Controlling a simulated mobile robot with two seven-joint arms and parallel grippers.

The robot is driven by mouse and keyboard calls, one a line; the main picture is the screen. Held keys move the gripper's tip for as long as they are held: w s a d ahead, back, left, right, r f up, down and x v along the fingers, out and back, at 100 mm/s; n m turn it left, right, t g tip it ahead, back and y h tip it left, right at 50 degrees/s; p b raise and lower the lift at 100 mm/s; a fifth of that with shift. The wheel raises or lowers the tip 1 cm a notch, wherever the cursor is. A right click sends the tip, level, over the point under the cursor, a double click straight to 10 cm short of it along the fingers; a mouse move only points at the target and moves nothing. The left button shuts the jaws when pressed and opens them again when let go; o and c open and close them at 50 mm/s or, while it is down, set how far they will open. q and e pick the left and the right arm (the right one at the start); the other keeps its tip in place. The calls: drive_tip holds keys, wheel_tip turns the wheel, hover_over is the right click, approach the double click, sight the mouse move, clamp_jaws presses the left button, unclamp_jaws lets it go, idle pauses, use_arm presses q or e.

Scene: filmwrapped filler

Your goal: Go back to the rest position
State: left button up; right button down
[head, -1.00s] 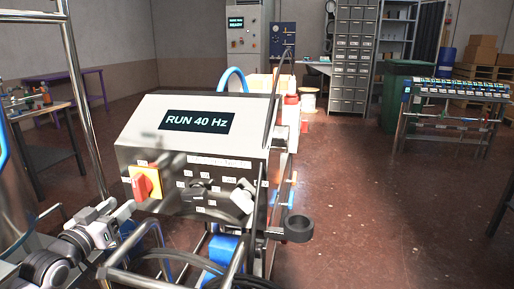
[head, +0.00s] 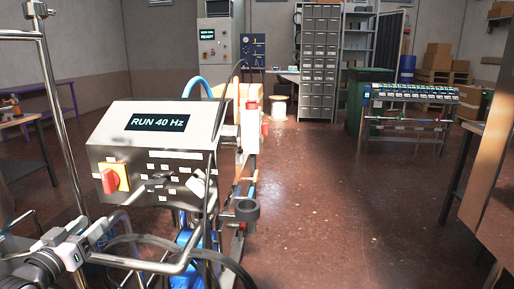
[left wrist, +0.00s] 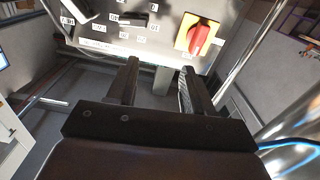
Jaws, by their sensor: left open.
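My left gripper (head: 104,228) is at the lower left of the head view, just below the grey control box (head: 104,140). In the left wrist view its two dark fingers (left wrist: 159,72) stand apart with nothing between them. They point toward the box's labelled front, clear of the red rotary switch on its yellow plate (left wrist: 198,36). That red switch also shows in the head view (head: 111,179). The display (head: 160,121) reads "RUN 40 Hz". My right gripper is not in view.
A metal post (head: 62,120) rises close on the left. Dark hoses and a tube frame lie below the box. A black ring holder (head: 247,210) juts out to its right. A brown carton (head: 494,180) stands at the right edge. The floor (head: 330,210) between is open.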

use_arm(q)
drive_tip(key=s+d+f+m+g+h, duration=0.1)
drive_tip(key=s+d+f+g, duration=0.1)
drive_tip(key=s+d+f, duration=0.45)
drive_tip(key=s+d+f+g, duration=0.2)
drive_tip(key=s+d+f, duration=0.15)
drive_tip(key=f, duration=0.65)
drive_tip(key=s+d+f+m+g, duration=0.1)
drive_tip(key=s+d+f+g, duration=0.1)
drive_tip(key=s+d+f, duration=0.45)
drive_tip(key=s+d+f+g, duration=0.2)
drive_tip(key=s+d+f, duration=0.15)
drive_tip(key=s, duration=0.55)
wheel_tip(320, 180, up, 13)
drive_tip(key=s+p, duration=0.1)
drive_tip(key=p, duration=1.5)
drive_tip(key=shift+s+a+r, duration=0.15)
drive_tip(key=shift+s, duration=0.05)
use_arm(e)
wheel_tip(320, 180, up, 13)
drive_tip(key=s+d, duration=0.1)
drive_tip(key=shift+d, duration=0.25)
use_arm(q)
drive_tip(key=shift+t, duration=0.3)
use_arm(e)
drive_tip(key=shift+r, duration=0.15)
